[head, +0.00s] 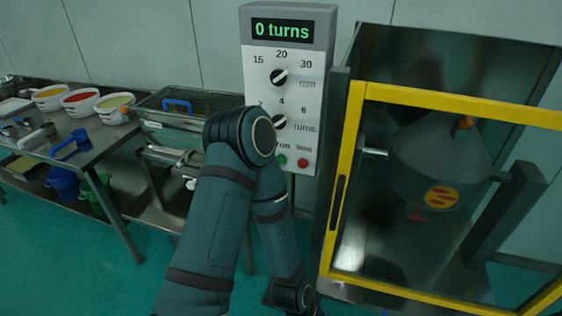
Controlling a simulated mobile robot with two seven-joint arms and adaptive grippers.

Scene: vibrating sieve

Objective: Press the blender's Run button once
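The grey control box (310,115) stands upright in the middle of the head view. Its display (282,31) reads "0 turns" in green. The green Run button (282,160) is low on its face, just right of my arm, which hides part of the "Run" label. The grey blender vessel (420,160) is behind a yellow-framed guard (450,97) on the right. One of my arms rises from below, bends in front of the box's lower left, and drops again. Neither gripper shows in this view.
A red Stop button (302,162) sits right of the Run button. A metal table (100,146) with bowls (82,100) and trays stands left. Green floor shows below.

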